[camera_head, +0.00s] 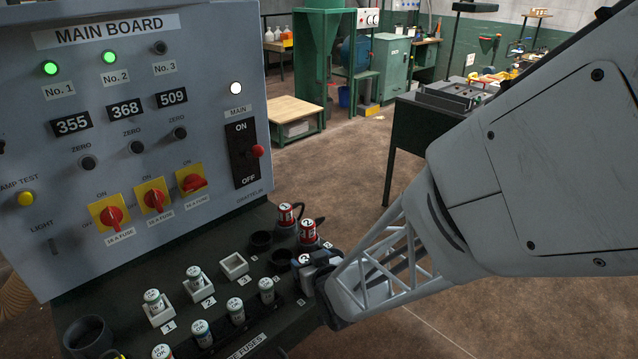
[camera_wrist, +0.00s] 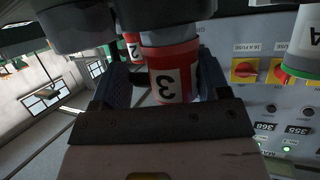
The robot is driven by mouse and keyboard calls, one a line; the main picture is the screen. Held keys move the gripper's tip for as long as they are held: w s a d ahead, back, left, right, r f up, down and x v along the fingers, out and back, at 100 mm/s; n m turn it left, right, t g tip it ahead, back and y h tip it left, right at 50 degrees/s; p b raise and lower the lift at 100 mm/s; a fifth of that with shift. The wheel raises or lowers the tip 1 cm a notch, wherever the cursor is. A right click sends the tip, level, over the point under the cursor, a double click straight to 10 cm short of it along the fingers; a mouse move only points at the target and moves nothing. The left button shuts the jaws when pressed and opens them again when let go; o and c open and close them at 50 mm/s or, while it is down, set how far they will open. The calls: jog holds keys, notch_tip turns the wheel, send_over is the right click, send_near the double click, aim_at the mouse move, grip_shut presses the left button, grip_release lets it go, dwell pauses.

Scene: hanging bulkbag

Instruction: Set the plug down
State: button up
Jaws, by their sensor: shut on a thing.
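My gripper (camera_head: 318,274) is low over the right end of the dark bench in the head view. It is shut on a red plug with a white label marked 3 (camera_wrist: 168,84), which sits between the jaws in the wrist view. In the head view my gripper hides most of this plug; whether it touches the bench is unclear. Red plugs marked 1 (camera_head: 286,214) and 2 (camera_head: 307,231) stand just behind it. Dark round holders (camera_head: 261,241) (camera_head: 281,259) are to its left.
White-and-green fuses stand in sockets 1 (camera_head: 153,299) and 2 (camera_head: 194,274); socket 3 (camera_head: 234,265) looks empty. Several more fuses (camera_head: 236,309) line the front. The main board (camera_head: 130,150) rises behind. A dark cup (camera_head: 88,335) is at lower left.

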jog(key=shift+f, duration=0.1)
jog(key=o, duration=1)
jog(key=shift+s+d+r, duration=0.2)
jog(key=shift+s+r, duration=0.1)
jog(key=shift+s, duration=0.05)
jog(key=v, duration=1.1)
dwell(0.5)
